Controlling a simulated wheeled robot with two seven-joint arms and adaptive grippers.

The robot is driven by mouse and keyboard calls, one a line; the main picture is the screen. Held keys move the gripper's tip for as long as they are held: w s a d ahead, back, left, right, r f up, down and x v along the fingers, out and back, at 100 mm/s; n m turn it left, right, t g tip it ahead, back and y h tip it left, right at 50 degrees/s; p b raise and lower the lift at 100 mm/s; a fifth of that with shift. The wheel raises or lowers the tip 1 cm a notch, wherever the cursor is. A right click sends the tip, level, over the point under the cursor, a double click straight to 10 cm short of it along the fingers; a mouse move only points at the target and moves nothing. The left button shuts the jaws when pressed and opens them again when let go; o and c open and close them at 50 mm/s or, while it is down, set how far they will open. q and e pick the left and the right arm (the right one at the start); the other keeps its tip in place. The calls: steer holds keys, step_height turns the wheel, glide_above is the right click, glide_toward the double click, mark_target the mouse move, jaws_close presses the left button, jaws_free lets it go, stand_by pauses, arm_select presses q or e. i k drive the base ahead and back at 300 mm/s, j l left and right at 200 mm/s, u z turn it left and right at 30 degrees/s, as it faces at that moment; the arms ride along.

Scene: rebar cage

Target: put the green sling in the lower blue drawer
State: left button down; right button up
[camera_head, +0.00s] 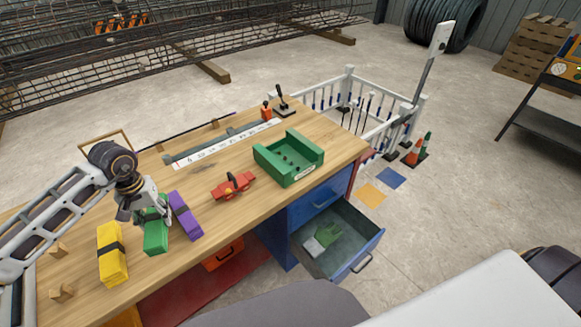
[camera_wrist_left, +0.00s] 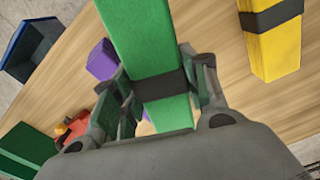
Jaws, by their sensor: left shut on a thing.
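The green sling (camera_head: 155,237) is a folded green bundle with a dark band, between the yellow and purple bundles on the workbench. My left gripper (camera_head: 146,212) is shut on it from above. In the left wrist view the green sling (camera_wrist_left: 140,40) runs up between the fingers of my left gripper (camera_wrist_left: 160,88), which press near its dark band. I cannot tell whether it is clear of the bench top. The lower blue drawer (camera_head: 345,247) is pulled open at the bench's right end and holds a grey and a green item. My right gripper is not in view.
A yellow bundle (camera_head: 112,255) and a purple bundle (camera_head: 185,215) lie close on either side. A red clamp-like tool (camera_head: 232,187) and a green tray (camera_head: 290,158) stand farther right on the bench. The upper blue drawer (camera_head: 322,198) is shut. An orange drawer (camera_head: 222,256) is below the front edge.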

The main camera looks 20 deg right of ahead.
mark_target(336, 252)
steer(key=k+l+z, duration=0.1)
steer(key=l, duration=0.2)
steer(key=k+l, duration=0.1)
steer(key=l, duration=0.2)
steer(key=k+l+z, duration=0.15)
steer(key=l, duration=0.15)
steer(key=l+z, duration=0.1)
steer(key=l, duration=0.5)
steer(key=i+l+z, duration=0.15)
steer(key=l, duration=0.4)
steer(key=k+l, duration=0.05)
